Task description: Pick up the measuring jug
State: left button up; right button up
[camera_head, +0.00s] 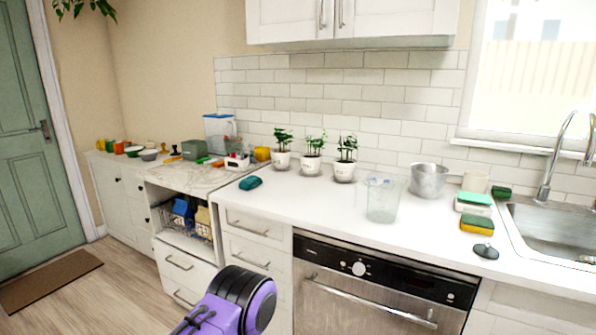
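A clear, see-through jug (383,201), which looks like the measuring jug, stands upright on the white countertop (330,205), above the dishwasher and near the middle of the counter. Its rim is open at the top and nothing touches it. A purple and black link of my arm shows at the bottom of the view, left of the dishwasher and well short of the jug. Neither of my grippers can be made out in this view.
A metal pot (428,181) stands close behind the jug to the right. Three potted plants (312,164) line the wall. A teal item (250,183) lies left on the counter. Sponges (476,224), a dark lid-like disc (486,251) and the sink (555,238) are right. Counter left of the jug is clear.

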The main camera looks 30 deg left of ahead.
aim_at(385, 189)
jog(key=u, duration=2.4)
jog(key=i, duration=1.95)
jog(key=z, duration=2.4)
